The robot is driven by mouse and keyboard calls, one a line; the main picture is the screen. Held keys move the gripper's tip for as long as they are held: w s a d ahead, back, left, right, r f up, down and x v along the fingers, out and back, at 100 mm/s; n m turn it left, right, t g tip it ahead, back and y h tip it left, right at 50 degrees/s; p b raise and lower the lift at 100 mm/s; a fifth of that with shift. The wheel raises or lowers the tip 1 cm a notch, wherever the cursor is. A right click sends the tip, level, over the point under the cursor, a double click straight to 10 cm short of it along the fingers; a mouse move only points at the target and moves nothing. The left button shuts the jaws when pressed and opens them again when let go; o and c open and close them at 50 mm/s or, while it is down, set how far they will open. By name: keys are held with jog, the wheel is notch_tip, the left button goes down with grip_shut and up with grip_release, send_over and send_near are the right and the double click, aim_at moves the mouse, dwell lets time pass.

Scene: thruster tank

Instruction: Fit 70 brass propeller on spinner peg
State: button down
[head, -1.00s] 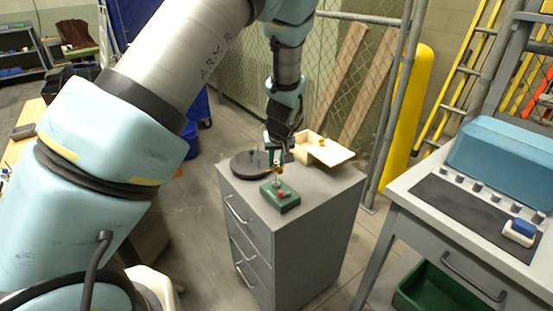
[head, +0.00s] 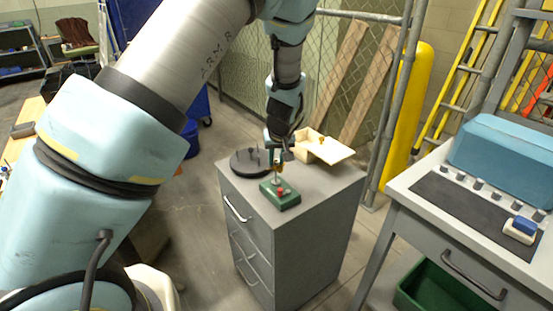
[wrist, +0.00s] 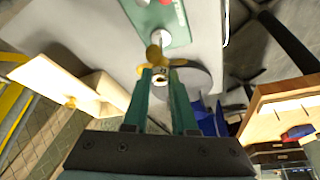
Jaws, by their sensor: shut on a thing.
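The brass propeller (wrist: 154,54) is held at the tips of my gripper (wrist: 161,74), whose green fingers are shut on it. In the wrist view it lies close to the pale upright peg (wrist: 161,37) on a green base (wrist: 178,22). I cannot tell whether the propeller is around the peg or just above it. In the head view the green base (head: 281,200) with a red button stands on the grey cabinet top (head: 318,184). My gripper (head: 276,158) is over its far side, and the propeller is small there.
A round dark plate (head: 243,163) with small upright pins lies left of my gripper. An open pale wooden box (head: 335,153) stands behind to the right, with a small yellow part on it. A workbench (head: 400,190) is at the right. The cabinet's front right top is clear.

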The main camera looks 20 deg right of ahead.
aim_at(277, 169)
jog(key=shift+f, duration=0.1)
dwell(0.3)
jog(key=shift+f+b, duration=0.55)
jog(key=shift+f, duration=0.05)
jog(key=shift+f, duration=0.2)
jog(key=shift+f+b, duration=0.35)
jog(key=shift+b, duration=0.1)
jog(key=shift+f+b, duration=0.3)
jog(key=shift+f, duration=0.15)
dwell(0.3)
jog(key=shift+f, duration=0.35)
jog(key=shift+f+b, duration=0.45)
jog(key=shift+b, duration=0.15)
dwell(0.3)
jog(key=c, duration=0.6)
grip_release()
jog(key=shift+c, duration=0.2)
